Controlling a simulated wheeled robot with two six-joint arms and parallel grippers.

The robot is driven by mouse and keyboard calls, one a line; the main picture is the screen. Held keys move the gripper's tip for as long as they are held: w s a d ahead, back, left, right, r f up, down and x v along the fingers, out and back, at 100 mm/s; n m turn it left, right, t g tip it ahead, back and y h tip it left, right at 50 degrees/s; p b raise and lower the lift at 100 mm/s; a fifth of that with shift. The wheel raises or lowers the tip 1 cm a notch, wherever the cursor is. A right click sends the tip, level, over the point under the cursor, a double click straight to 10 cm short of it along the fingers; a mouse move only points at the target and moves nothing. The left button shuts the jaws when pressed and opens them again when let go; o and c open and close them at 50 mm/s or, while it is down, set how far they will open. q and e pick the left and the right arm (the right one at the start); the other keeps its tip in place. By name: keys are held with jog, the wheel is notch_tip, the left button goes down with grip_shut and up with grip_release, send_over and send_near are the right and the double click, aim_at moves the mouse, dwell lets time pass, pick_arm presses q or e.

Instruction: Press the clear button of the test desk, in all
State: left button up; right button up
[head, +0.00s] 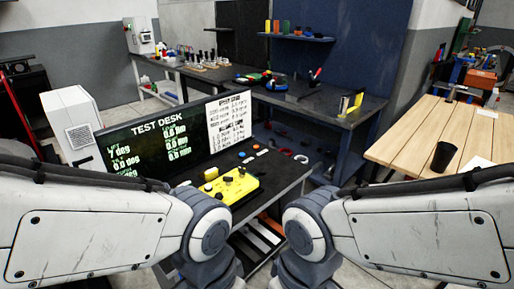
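The test desk's black screen (120,137) stands at centre left, headed TEST DESK in white, with green readouts; one seems to read 7 deg. A white sheet of small print (229,121) is at its right end. On the dark desktop in front lies a yellow control box (232,187) with black knobs. A few small blue, orange and white parts (248,160) sit behind it. I cannot tell which control is the clear button; labels are too small. My two white arms come in from both sides and bend down at bottom centre. Neither gripper shows.
A white cabinet (73,122) stands left of the screen. Behind is a long dark bench (345,117) with tools and small parts. At right, a wooden table (405,137) holds a black cup (443,156). My forearms hide the near floor and part of the desk front.

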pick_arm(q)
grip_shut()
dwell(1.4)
